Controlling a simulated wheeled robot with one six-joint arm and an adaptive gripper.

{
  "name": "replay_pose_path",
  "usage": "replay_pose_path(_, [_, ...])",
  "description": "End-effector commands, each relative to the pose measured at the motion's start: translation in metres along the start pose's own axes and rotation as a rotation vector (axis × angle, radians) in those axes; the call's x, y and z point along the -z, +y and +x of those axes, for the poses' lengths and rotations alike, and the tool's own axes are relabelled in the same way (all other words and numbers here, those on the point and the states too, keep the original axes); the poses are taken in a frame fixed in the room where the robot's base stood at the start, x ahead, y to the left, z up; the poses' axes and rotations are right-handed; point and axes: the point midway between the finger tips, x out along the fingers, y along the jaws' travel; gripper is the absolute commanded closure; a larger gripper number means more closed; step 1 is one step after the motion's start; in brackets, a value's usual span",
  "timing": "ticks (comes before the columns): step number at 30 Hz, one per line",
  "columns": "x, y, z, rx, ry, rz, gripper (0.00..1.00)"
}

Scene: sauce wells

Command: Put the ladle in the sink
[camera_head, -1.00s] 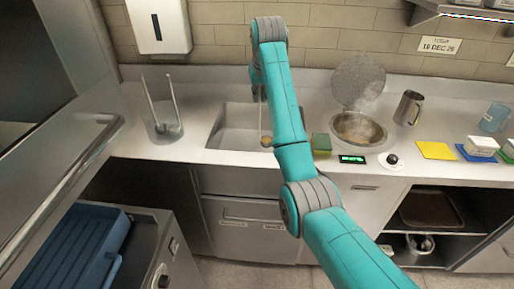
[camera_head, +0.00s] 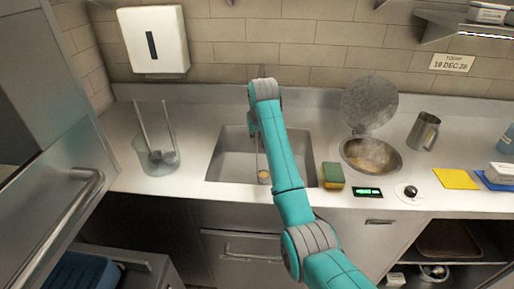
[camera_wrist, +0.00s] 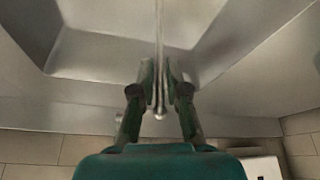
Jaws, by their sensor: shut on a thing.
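The ladle's thin handle (camera_wrist: 160,35) is held between the two fingers of my gripper (camera_wrist: 160,88) in the wrist view. In the head view the ladle (camera_head: 263,177) hangs upright at the sink, its small brownish bowl low, near the sink's front edge; whether it touches the sink cannot be told. The steel sink (camera_head: 227,165) is a square basin in the counter, and its wall also shows in the wrist view (camera_wrist: 95,55). My arm hides the gripper and part of the sink in the head view.
A clear container (camera_head: 157,160) with long-handled utensils stands left of the sink. A green and yellow sponge (camera_head: 333,176) lies at its right. Further right are a steaming well (camera_head: 350,160) with its lid (camera_head: 369,103) raised, and a metal jug (camera_head: 424,131).

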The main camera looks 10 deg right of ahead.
Motion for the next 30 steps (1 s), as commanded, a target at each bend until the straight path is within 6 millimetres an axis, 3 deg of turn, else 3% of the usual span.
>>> replay_pose_path(10, [-0.014,0.0,0.034,0.0,0.0,0.0,1.0])
replay_pose_path(20, [-0.015,0.0,0.037,0.0,0.0,0.0,1.0])
replay_pose_path(21, [-0.015,0.0,0.037,0.0,0.0,0.0,0.79])
replay_pose_path(23, [-0.015,0.0,0.037,0.0,0.0,0.0,0.64])
replay_pose_path(30, [-0.015,0.0,0.036,0.0,0.0,0.0,0.61])
